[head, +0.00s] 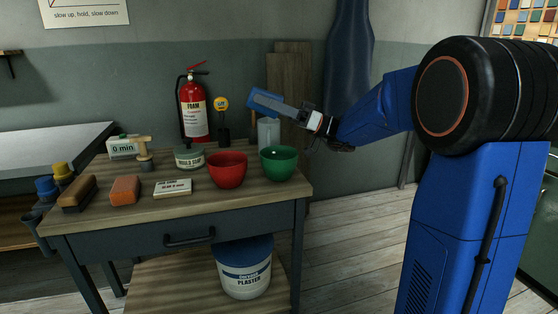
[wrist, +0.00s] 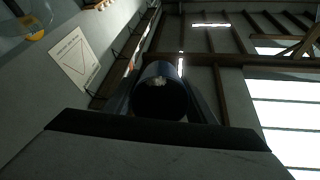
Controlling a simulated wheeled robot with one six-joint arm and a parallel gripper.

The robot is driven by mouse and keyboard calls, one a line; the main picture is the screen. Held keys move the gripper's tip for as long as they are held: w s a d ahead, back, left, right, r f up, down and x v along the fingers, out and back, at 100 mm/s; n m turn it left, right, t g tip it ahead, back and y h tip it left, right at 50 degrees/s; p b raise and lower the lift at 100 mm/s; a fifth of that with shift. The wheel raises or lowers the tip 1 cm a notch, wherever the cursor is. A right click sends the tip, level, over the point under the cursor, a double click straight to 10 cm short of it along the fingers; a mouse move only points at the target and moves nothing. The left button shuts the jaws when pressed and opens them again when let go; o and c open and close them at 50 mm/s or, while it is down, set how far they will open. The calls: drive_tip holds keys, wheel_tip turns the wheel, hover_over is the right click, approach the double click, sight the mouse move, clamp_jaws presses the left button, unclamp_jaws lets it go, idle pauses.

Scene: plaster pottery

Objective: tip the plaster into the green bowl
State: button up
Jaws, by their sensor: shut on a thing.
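The green bowl (head: 278,168) stands upright at the right end of the workbench, with a small pale spot inside; I cannot tell if it is plaster or shine. My gripper (head: 272,102) is above and slightly left of the bowl, apart from it, shut on a blue cup (head: 264,96) partly hidden by a grey finger. In the wrist view the cup (wrist: 160,110) shows as a dark cylinder between the fingers, with a small pale patch, perhaps plaster, near its top edge. No falling stream shows.
A red bowl (head: 228,172) is just left of the green one. A clear grey cylinder (head: 268,130) stands behind it. A fire extinguisher (head: 194,115), yellow-topped object (head: 222,104) and grey tub (head: 188,160) are near. A plaster bucket (head: 244,272) is on the lower shelf.

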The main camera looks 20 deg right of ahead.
drive_tip(key=f+h, duration=0.1)
drive_tip(key=f, duration=0.1)
drive_tip(key=f+h, duration=0.1)
drive_tip(key=f, duration=0.1)
drive_tip(key=a+f+h, duration=0.1)
drive_tip(key=f, duration=0.1)
drive_tip(key=shift+w+a+g, duration=0.1)
drive_tip(key=shift+g, duration=0.2)
drive_tip(key=shift+w+a+f+n+g+h+b, duration=0.15)
drive_tip(key=shift+a+f+g+h+b, duration=0.45)
drive_tip(key=shift+h, duration=1.7)
drive_tip(key=shift+w+a+r+n+g+h+b, duration=0.2)
drive_tip(key=shift+a+h, duration=0.8)
drive_tip(key=shift+h, duration=1.3)
drive_tip(key=shift+w+a+f+m+g+h+b, duration=0.2)
drive_tip(key=shift+a+f+g+h, duration=0.45)
drive_tip(key=shift+h, duration=1.65)
drive_tip(key=shift+w+a+n+g+h+b, duration=0.1)
drive_tip(key=shift+a+n+g+h+b, duration=0.1)
drive_tip(key=shift+a+h, duration=0.85)
drive_tip(key=shift+w+a+n+g+h+b, duration=0.15)
drive_tip(key=shift+a+h, duration=0.4)
drive_tip(key=shift+h, duration=1)
